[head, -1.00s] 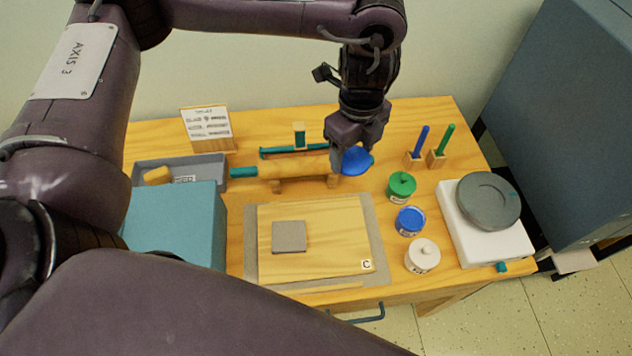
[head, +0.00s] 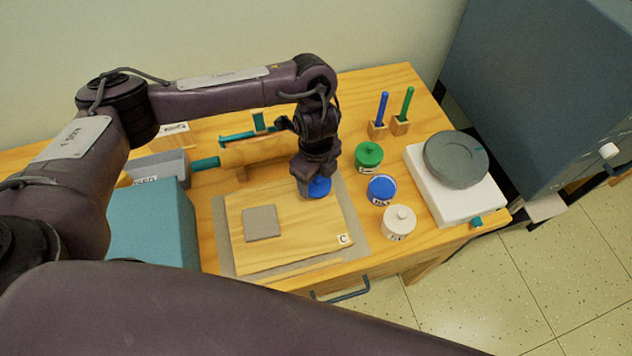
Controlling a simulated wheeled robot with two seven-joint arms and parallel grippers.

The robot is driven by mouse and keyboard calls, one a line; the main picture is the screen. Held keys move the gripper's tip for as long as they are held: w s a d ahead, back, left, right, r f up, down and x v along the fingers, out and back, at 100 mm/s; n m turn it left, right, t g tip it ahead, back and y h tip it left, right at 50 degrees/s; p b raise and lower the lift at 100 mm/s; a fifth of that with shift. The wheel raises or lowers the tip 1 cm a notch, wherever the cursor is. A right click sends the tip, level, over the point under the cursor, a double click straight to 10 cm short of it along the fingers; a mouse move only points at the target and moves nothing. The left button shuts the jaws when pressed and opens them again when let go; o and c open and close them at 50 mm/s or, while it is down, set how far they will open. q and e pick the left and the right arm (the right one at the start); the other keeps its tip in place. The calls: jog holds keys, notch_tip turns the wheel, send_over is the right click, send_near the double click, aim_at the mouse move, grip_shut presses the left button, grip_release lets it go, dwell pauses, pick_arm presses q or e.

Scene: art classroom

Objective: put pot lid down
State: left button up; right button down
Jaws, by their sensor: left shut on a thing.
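My left gripper (head: 312,177) is shut on the blue pot lid (head: 320,187). The lid is at the upper right part of the wooden board (head: 290,242); I cannot tell whether it touches the board. The gripper hides part of the lid. The blue pot (head: 382,190) stands right of the board, open at the top, with blue inside. The green pot (head: 368,156) behind it and the white pot (head: 399,223) in front of it both have lids on. My right gripper is not in view.
A grey square slab (head: 262,223) lies on the board. A rolling pin (head: 255,150) lies behind it. Blue and green sticks stand in holders (head: 400,126) at the back right. A white device with a grey disc (head: 456,160) stands at the right. A teal box (head: 150,225) is at the left.

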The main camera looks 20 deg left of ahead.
pick_arm(q)
notch_tip(320, 180, down, 2)
jog(key=shift+f, duration=0.1)
jog(key=o, duration=1)
jog(key=shift+f, duration=0.1)
jog(key=shift+c, duration=0.2)
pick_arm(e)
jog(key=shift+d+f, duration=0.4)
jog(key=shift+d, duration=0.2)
